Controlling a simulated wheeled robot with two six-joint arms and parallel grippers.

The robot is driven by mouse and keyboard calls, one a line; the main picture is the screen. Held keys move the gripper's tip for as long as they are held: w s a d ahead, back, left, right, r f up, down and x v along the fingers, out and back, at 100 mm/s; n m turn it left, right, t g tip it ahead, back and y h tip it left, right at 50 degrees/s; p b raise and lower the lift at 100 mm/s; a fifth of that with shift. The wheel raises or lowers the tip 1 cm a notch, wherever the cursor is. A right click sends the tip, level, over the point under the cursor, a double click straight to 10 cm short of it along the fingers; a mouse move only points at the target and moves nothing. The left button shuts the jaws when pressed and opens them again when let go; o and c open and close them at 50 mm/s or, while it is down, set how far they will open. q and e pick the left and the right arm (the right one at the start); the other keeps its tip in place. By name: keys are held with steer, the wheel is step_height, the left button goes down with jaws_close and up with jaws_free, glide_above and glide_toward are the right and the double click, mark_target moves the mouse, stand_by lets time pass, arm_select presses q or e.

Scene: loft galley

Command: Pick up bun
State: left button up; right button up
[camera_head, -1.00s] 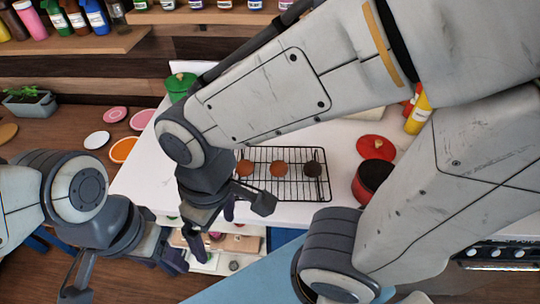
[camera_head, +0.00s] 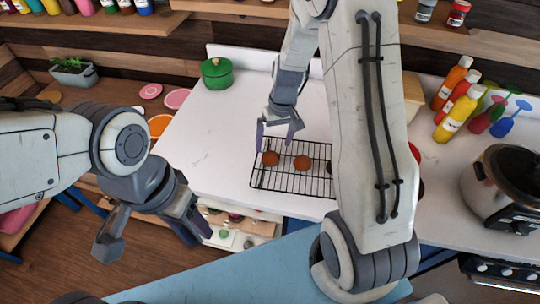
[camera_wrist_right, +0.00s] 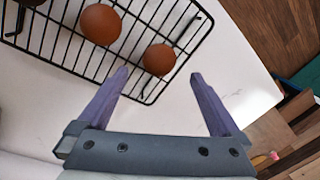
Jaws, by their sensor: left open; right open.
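Round brown buns sit on a black wire rack (camera_head: 262,183) on the white counter. The left bun (camera_head: 270,158) and middle bun (camera_head: 302,162) show fully; a darker third bun (camera_head: 330,167) is mostly hidden behind my right arm. My right gripper (camera_head: 276,142) is open and empty, above the rack's far left edge near the left bun. In the right wrist view, the closest bun (camera_wrist_right: 159,59) lies ahead of and between the open fingers, apart from them. Another bun (camera_wrist_right: 101,24) is farther up-left. My left gripper (camera_head: 155,238) is open and empty, left of the counter.
A green pot (camera_head: 217,73) stands at the counter's back left. Sauce bottles (camera_head: 457,110) and a large cooker (camera_head: 510,180) are at the right. A red item is mostly hidden behind my right arm. The counter left of the rack is clear.

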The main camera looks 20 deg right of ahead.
mark_target(272, 155)
steer(key=f, duration=0.1)
steer(key=f+p, duration=0.1)
steer(key=f, duration=0.1)
steer(key=f+p, duration=0.1)
steer(key=f, duration=0.1)
steer(key=shift+a+f, duration=0.15)
steer(key=shift+a, duration=0.15)
steer(key=shift+s+f, duration=0.1)
steer(key=shift+f, duration=0.2)
steer(key=shift+c, duration=0.3)
steer(key=shift+a, duration=0.1)
steer(key=c, duration=1.3)
